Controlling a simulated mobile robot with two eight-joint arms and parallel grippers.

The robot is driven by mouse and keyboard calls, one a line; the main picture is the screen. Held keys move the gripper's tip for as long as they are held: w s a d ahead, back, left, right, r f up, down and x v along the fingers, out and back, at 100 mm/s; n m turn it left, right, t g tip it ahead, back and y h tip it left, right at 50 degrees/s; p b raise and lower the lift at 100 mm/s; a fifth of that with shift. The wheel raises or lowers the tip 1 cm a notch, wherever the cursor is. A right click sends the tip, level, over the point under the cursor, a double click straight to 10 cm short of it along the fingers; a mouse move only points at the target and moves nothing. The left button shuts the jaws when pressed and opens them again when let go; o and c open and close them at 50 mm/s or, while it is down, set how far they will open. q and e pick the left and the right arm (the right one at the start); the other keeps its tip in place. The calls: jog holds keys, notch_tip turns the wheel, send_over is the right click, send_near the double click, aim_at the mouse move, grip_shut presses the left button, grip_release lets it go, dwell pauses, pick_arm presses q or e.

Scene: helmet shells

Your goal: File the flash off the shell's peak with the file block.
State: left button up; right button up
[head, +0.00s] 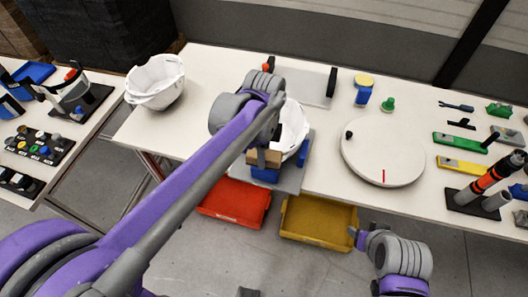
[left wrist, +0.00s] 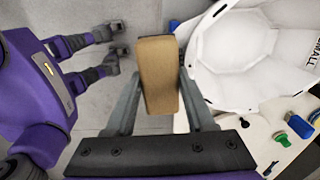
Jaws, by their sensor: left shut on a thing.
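My left gripper (head: 264,146) is shut on the file block, a tan block (head: 258,157). In the left wrist view the tan block (left wrist: 158,72) sits between the two grey fingers. The white helmet shell (head: 293,130) stands over a blue support (head: 265,174) at the table's front edge, partly hidden by my left arm. In the left wrist view the shell (left wrist: 225,60) is right beside the block, its hollow inside facing the camera. Whether block and shell touch, I cannot tell. The flash is not discernible. My right gripper (head: 361,238) is in front of the table, its jaws unclear.
Another white shell (head: 157,82) is at the table's left end. A white turntable disc (head: 382,150) lies to the right, with green (head: 460,142) and yellow (head: 462,166) bars beyond. Red (head: 235,203) and yellow (head: 318,218) bins sit below the table's front edge.

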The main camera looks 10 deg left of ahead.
pick_arm(q)
jog(key=shift+f+b, duration=0.55)
jog(key=shift+f, duration=0.5)
jog(key=shift+d, duration=0.1)
jog(key=shift+d+r, duration=0.15)
jog(key=shift+d, duration=0.75)
jog(key=shift+a, duration=2)
jog(key=shift+d+f, duration=0.2)
jog(key=shift+d, duration=1.8)
jog(key=shift+a, duration=2)
jog(key=shift+d, duration=1.05)
jog(key=shift+r, duration=0.1)
